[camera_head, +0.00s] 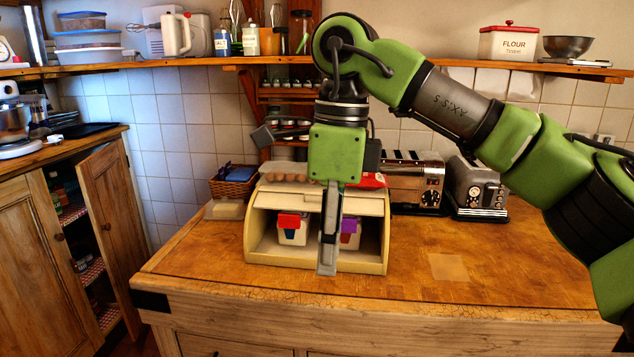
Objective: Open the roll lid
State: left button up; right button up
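A cream bread bin (384,245) stands on the wooden counter. Its front opening shows, and the cream roll lid (287,199) is at the upper part, above the opening. Inside I see a white container with a red top (292,229) and one with a purple top (350,233). My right gripper (327,268) hangs down in front of the bin and hides the middle of the lid and opening. Its fingers show nearly edge-on, so the gap between them is unclear. I cannot tell whether it touches the bin. My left gripper is out of view.
A toaster (417,180) and another appliance (477,190) stand right of the bin. A wicker basket (233,186) is behind left. A shelf with a flour tin (508,43) runs above. The counter's right front (500,275) is clear. A cabinet door (112,192) stands open at left.

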aim_at(310, 201)
jog(key=i, duration=1.7)
